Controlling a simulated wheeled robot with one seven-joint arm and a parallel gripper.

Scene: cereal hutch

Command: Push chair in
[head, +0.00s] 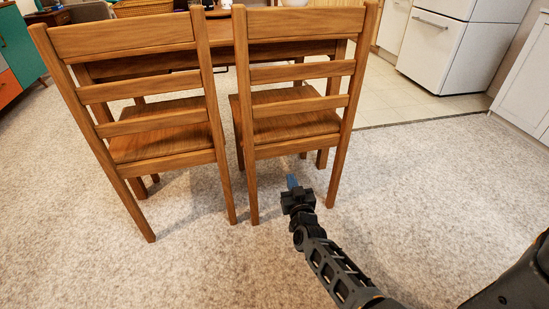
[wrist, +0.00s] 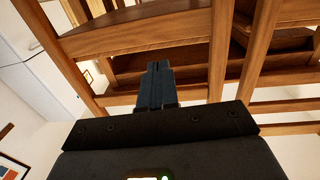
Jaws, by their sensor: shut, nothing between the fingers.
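Two wooden chairs stand side by side with their backs toward me at a wooden table (head: 285,51). The left chair (head: 128,36) and the right chair (head: 298,22) both have slatted backs, and their seats reach toward the table. My gripper (head: 292,182) is low in front of the right chair, between its back legs in the picture. It is shut and holds nothing. In the wrist view my gripper (wrist: 156,84) points at wooden chair parts (wrist: 140,35). I cannot tell whether the fingertips touch the chair.
Pale carpet (head: 420,190) lies open to the right and in front. White kitchen appliances (head: 445,50) and cabinets (head: 522,85) stand at the back right on tile. A teal and orange cabinet (head: 18,50) is at the far left.

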